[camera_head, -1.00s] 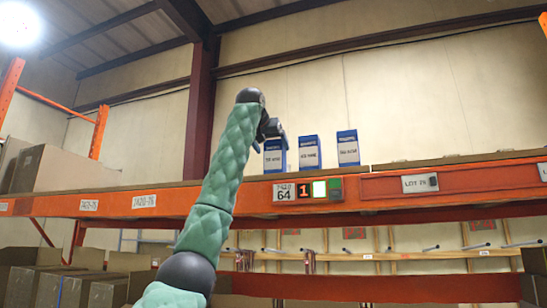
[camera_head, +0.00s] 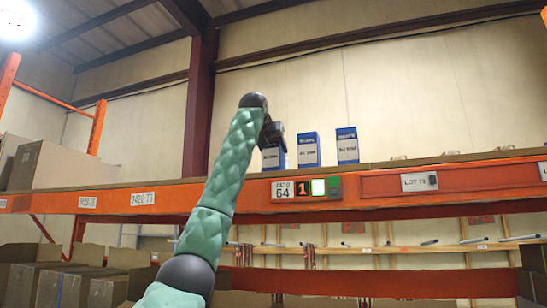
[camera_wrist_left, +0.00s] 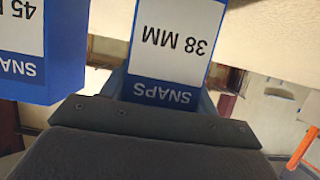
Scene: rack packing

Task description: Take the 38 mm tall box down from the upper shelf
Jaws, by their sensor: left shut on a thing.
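The 38 mm box (camera_head: 272,160) is the leftmost of three blue and white boxes upright on the orange upper shelf (camera_head: 230,190). In the left wrist view the 38 mm box (camera_wrist_left: 170,48) shows its "38 MM" and "SNAPS" print upside down. My left gripper (camera_head: 272,138) is at the top of this box, shut on it, and hides its upper part. In the wrist view the dark gripper body (camera_wrist_left: 155,122) crosses below the box; the fingertips are hard to make out. My right gripper is not in view.
A middle box (camera_head: 308,150) and a right box (camera_head: 347,146) stand to the right on the same shelf. The wrist view shows a "45" box (camera_wrist_left: 38,50) close beside the held one. Cardboard boxes (camera_head: 75,168) stand at the shelf's left.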

